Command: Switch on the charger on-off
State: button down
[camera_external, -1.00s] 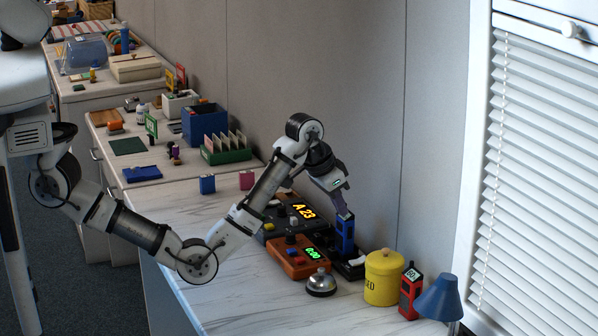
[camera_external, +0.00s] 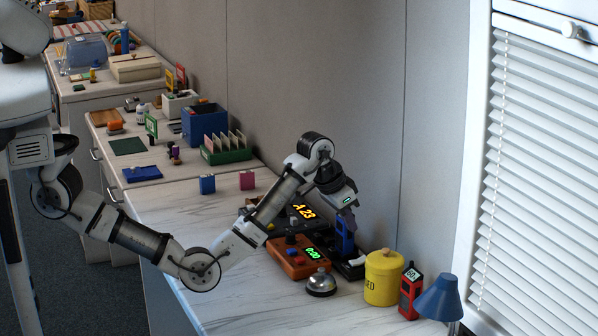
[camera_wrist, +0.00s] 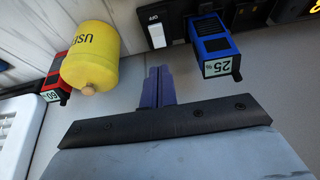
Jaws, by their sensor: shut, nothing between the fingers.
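The black charger (camera_external: 355,272) sits on the counter by the wall, with a blue handheld device (camera_external: 345,238) standing in it. In the wrist view the charger's white rocker switch (camera_wrist: 155,33) shows at the top, with a small label that looks like OFF. The blue device (camera_wrist: 213,45) beside it reads 25%. My gripper (camera_wrist: 159,70) is shut and empty. In the wrist picture its purple fingertips appear just below the switch, apart from it. In the external view my gripper (camera_external: 348,214) is above and close to the blue device; its fingertips are hard to make out.
A yellow canister (camera_external: 383,280), a red device (camera_external: 410,292) and a blue lamp (camera_external: 440,298) stand to the right. A silver bell (camera_external: 321,284) and an orange box with a green display (camera_external: 291,257) are in front. The A 23 display (camera_external: 303,212) is behind.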

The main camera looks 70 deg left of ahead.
aim_at(365, 259)
jog(key=p+x, duration=0.2)
jog(key=x, duration=0.7)
jog(key=shift+s, duration=0.2)
jog(key=shift+w+f, duration=0.15)
jog(key=shift+f, duration=0.05)
jog(key=shift+s+p, duration=0.7)
jog(key=shift+s, duration=0.1)
jog(key=shift+r, duration=0.15)
jog(key=shift+s+r+p, duration=0.1)
jog(key=shift+r+p, duration=0.15)
jog(key=shift+p, duration=0.25)
jog(key=p+v, duration=0.3)
jog(key=shift+r+p, duration=0.3)
jog(key=b+v, duration=0.3)
jog(key=v, duration=0.6)
jog(key=shift+s+r, duration=0.15)
jog(key=shift+r, duration=0.2)
